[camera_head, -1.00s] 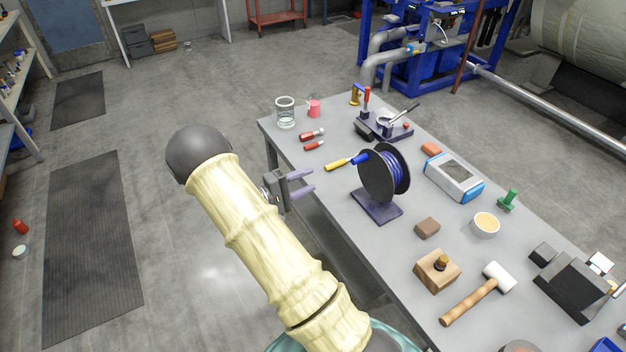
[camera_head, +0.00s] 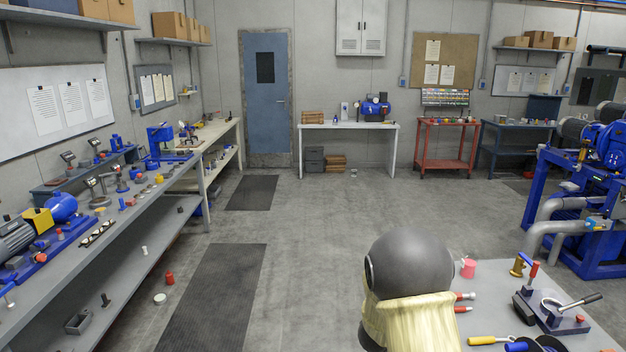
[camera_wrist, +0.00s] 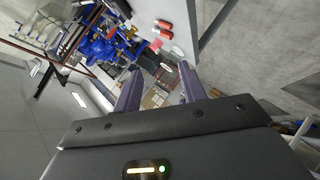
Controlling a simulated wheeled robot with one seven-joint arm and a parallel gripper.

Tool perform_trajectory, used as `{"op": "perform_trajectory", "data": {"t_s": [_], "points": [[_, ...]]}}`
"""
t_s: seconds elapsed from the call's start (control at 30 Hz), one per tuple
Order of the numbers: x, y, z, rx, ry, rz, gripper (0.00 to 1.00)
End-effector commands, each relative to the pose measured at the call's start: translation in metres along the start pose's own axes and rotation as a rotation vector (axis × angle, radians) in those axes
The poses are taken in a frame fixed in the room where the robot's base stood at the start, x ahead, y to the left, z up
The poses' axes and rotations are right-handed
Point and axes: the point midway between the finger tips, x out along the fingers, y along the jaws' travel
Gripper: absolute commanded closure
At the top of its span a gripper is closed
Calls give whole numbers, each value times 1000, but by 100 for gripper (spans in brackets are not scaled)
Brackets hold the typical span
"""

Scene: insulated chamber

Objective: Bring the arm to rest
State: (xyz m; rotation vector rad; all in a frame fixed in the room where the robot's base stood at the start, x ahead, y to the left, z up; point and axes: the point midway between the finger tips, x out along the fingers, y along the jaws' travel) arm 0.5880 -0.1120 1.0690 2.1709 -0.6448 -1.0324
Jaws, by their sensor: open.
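My gripper (camera_wrist: 160,88) is open in the wrist view, with its two purple-grey fingers apart and nothing between them. The wrist view is steeply tilted; the grey worktable (camera_wrist: 178,14) shows at its top beyond the fingers. In the head view my arm, in a cream cover with a dark rounded joint (camera_head: 410,264), rises at the bottom beside the table's left end. My gripper is not visible in the head view.
The grey worktable (camera_head: 507,268) at the lower right holds a pink cup (camera_head: 467,268), red tools and a lever device (camera_head: 551,312). Long shelving (camera_head: 130,250) lines the left wall. A blue door (camera_head: 265,98) is at the back. The middle floor is clear.

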Motion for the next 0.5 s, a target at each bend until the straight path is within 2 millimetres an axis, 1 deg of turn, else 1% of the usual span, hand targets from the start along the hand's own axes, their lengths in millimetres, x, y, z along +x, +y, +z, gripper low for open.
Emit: {"op": "perform_trajectory", "data": {"t_s": [0.03,0.13,0.27,0.3,0.37,0.4,0.47,0.5], "points": [[-13,-2,-6,53,32,-88,59],[-42,-14,-11,142,67,-278,59],[-88,-26,-3,218,45,-507,59],[-103,-28,4,234,24,-570,59],[-126,-31,16,247,-18,-654,59],[-142,-32,27,252,-54,-703,59],[-164,-30,45,252,-118,-762,59],[-178,-29,59,248,-165,-792,59]]}}
